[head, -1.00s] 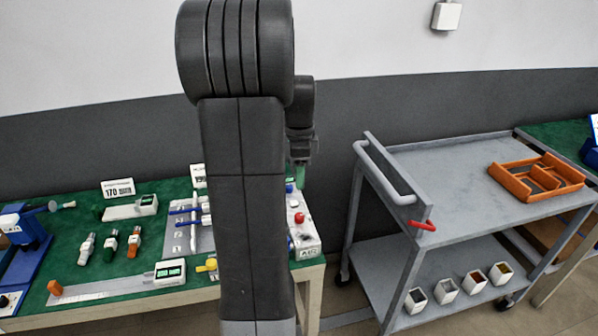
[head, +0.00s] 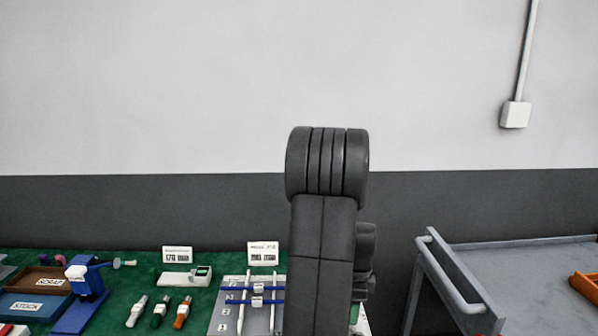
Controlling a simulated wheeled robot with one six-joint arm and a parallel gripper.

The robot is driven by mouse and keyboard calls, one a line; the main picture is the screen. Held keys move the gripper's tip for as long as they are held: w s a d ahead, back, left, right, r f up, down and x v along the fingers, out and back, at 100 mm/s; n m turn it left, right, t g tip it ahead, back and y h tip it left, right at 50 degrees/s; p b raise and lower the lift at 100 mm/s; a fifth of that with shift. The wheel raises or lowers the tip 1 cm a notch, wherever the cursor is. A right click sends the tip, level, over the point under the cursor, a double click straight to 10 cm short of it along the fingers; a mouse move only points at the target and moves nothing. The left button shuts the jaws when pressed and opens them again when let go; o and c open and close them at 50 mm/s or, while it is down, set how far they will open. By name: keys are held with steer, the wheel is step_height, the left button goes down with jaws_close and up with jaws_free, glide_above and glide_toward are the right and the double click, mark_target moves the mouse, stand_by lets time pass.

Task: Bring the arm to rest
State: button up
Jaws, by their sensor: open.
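My own dark grey arm stands upright in the middle of the head view, its rounded joint at the top against the wall. My gripper (head: 362,288) shows only in part, just right of the upright arm link and pointing down. It is open, and I see nothing held in it. Its fingertips are mostly hidden or too small to make out.
A grey trolley (head: 520,262) with an orange tray (head: 586,286) stands right. A wall box (head: 515,115) hangs above.

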steer(key=shift+f, duration=0.35)
steer(key=shift+r, duration=0.1)
